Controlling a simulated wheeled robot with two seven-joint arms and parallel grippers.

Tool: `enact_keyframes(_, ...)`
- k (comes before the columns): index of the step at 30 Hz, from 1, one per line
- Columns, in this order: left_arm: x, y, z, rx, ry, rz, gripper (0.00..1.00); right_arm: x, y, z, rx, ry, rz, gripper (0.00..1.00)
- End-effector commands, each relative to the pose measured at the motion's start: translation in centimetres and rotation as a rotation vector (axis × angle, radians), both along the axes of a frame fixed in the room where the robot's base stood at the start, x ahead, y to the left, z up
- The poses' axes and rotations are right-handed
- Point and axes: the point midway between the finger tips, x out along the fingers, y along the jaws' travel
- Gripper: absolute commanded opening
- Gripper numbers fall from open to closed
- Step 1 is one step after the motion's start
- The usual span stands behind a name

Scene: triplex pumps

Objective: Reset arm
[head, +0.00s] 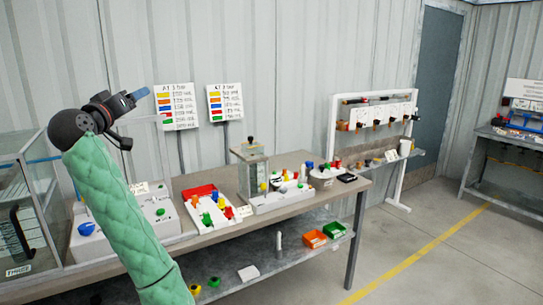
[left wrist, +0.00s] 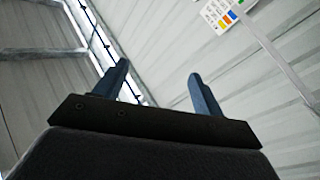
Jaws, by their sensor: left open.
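My left arm, in a green quilted sleeve, rises from the bottom of the head view. My left gripper (head: 139,94) is raised in front of the wall, above the workbench and left of the two wall charts. In the left wrist view, its two blue fingers (left wrist: 158,75) stand apart with nothing between them. Behind them are the wall, the ceiling beams and part of a chart (left wrist: 222,14). The gripper touches nothing that I can see. My right gripper is not in view.
A glass cabinet (head: 27,204) stands at the left. A white rack (head: 337,128) stands right of the bench. The floor (head: 430,270) at right is clear.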

Motion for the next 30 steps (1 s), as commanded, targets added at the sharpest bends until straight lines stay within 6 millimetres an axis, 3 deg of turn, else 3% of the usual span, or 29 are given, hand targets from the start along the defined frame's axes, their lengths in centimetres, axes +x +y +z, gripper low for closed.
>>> enact_keyframes(1,-0.2,-1.1,-2.7,0.031,0.06,0.002,0.7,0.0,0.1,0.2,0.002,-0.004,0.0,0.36)
enact_keyframes(3,-0.6,-2.4,-6.0,0.072,0.135,0.005,0.7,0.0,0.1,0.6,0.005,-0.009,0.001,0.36)
enact_keyframes(12,-3.7,-7.3,-19.0,0.233,0.399,0.016,0.7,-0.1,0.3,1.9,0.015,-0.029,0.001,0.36)
enact_keyframes(23,-9.2,-12.3,-32.6,0.387,0.599,-0.002,0.7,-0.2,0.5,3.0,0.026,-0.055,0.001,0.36)
enact_keyframes(30,-13.8,-15.5,-40.9,0.463,0.702,-0.049,0.7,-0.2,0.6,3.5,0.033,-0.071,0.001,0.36)
